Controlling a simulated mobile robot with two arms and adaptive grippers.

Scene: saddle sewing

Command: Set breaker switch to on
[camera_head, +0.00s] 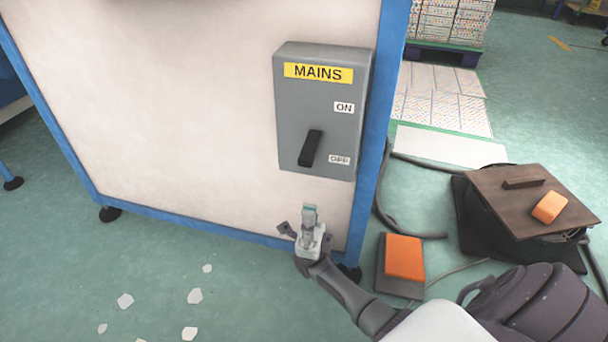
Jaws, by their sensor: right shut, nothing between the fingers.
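The breaker box (292,118) is grey with a yellow MAINS label and hangs on the white panel. Its black switch handle (310,148) points down, slightly slanted, with its lower end left of the OFF label (339,159). The ON label (344,107) is above, on the right side of the box. My right gripper (309,212) is just below the box, fingers pointing up toward it, shut and empty. It appears apart from the handle. My left gripper is not in view.
The white panel (170,110) has a blue frame (381,110). On the floor at right are an orange pedal (404,257), cables and a brown board (500,205) with an orange block (549,207). Pale scraps (195,296) lie at lower left. The panel left of the box is clear.

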